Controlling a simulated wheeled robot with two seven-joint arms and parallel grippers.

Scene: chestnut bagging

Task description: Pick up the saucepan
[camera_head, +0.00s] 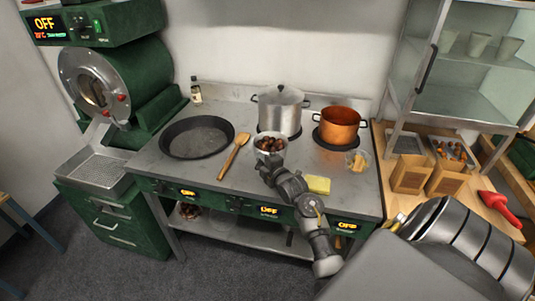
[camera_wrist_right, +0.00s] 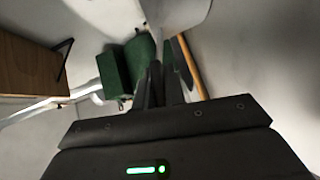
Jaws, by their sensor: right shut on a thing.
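The small light saucepan (camera_head: 270,144) holds brown chestnuts and is at the middle of the stove, in front of the tall lidded pot. My right gripper (camera_head: 268,165) is at its near side, shut on the saucepan's handle, which the fingers mostly hide. In the right wrist view the saucepan (camera_wrist_right: 178,14) shows as a pale curved wall at the top, beyond the closed fingers (camera_wrist_right: 160,88). I cannot tell whether its base touches the stove. My left gripper is not in view.
A black pan (camera_head: 197,137) and wooden spoon (camera_head: 234,155) lie to the left. A lidded steel pot (camera_head: 280,110) and copper pot (camera_head: 340,126) stand behind. A yellow sponge (camera_head: 318,184) and small glass bowl (camera_head: 357,160) are to the right, with paper bags (camera_head: 411,174) beyond.

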